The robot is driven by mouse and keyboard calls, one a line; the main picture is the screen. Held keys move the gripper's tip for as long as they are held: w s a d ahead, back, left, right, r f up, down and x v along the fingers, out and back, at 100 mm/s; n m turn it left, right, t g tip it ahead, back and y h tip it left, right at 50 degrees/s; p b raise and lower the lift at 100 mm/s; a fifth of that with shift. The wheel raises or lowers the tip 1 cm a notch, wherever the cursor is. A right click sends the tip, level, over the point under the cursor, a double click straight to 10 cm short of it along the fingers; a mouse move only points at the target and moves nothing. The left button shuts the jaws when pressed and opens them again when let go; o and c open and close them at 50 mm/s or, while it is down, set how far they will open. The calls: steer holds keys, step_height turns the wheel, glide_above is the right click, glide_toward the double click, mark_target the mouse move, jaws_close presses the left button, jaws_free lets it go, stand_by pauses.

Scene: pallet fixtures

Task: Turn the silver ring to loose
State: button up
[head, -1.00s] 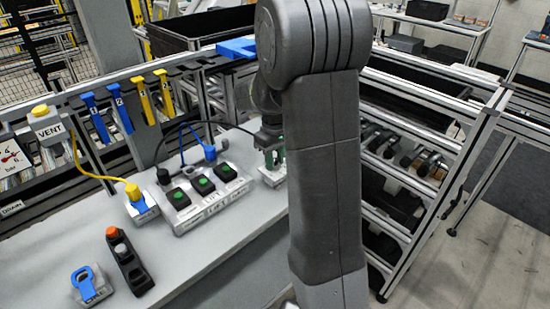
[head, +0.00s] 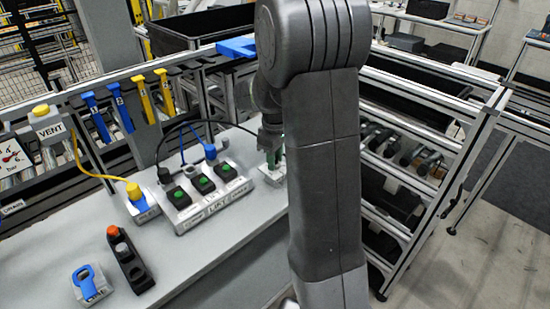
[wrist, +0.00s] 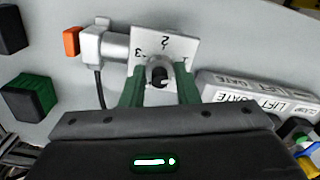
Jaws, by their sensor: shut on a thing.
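No loose mark can be read. In the head view my gripper (head: 272,148) is low over a small pale fixture (head: 275,177) at the bench's far end. My arm and gripper hide most of the ring there.
A grey box with green buttons (head: 206,204) stands left of my gripper, with a black cable arching above it. A silver cylinder (wrist: 117,46) and an orange block (wrist: 72,41) lie left of the plate. A LIFT GATE box (wrist: 255,95) is close on the right.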

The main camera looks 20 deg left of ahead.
steer(key=o, duration=1)
steer(key=shift+r, duration=0.1)
step_height(320, 180, up, 14)
steer(key=shift+f, duration=0.15)
steer(key=shift+f, duration=0.1)
step_height(320, 180, down, 14)
steer(key=shift+r, duration=0.15)
steer(key=shift+r, duration=0.1)
stand_by(0.5)
